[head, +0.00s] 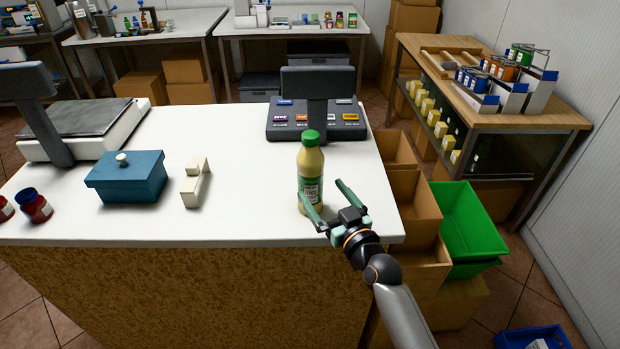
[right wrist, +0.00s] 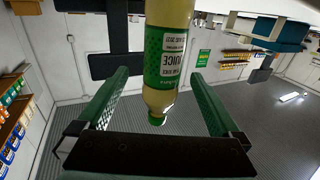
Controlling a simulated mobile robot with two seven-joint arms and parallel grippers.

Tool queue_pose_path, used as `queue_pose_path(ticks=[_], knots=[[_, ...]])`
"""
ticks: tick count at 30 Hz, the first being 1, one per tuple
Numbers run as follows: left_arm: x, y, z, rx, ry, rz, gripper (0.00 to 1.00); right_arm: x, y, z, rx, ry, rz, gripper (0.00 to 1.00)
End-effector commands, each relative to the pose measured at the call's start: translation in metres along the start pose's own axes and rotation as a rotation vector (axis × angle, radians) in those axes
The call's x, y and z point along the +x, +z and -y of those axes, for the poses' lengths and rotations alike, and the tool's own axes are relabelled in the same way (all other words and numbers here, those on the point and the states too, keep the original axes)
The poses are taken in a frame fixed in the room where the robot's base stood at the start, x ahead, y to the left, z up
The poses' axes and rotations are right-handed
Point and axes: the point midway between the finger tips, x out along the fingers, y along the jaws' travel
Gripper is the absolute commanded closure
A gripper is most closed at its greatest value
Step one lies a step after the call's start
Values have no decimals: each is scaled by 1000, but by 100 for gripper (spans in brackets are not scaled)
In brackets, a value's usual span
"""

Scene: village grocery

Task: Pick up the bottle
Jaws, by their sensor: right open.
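The bottle (head: 311,172) stands upright on the white counter near its front right edge. It has a green cap, a pale yellow body and a green label. My right gripper (head: 324,200) is open at the bottle's right and front, with one green finger in front of its lower part and the other to its right. In the right wrist view the bottle (right wrist: 165,60) appears upside down between the two spread fingers (right wrist: 160,95), with gaps at both sides. I cannot tell whether a finger touches it. My left gripper is not in view.
A cash register (head: 316,120) stands behind the bottle. A blue box with a lid (head: 127,178), a cream block (head: 194,183) and a scale (head: 85,125) are to the left. Red jars (head: 34,206) stand at far left. Brown boxes and a green crate (head: 468,222) are right of the counter.

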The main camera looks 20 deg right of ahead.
Motion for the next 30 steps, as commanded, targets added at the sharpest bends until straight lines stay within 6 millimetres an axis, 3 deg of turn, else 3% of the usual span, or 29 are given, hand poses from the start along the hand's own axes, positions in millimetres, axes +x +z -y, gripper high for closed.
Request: queue_pose_path(ticks=[8, 18, 26, 30], knots=[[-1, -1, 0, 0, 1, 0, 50, 19, -1, 2, 2, 0, 0, 0], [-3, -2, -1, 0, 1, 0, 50, 60, -1, 6, 1, 0, 1, 0], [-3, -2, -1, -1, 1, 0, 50, 62, 0, 6, 1, 0, 2, 0], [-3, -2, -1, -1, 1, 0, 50, 62, 0, 5, 1, 0, 2, 12]])
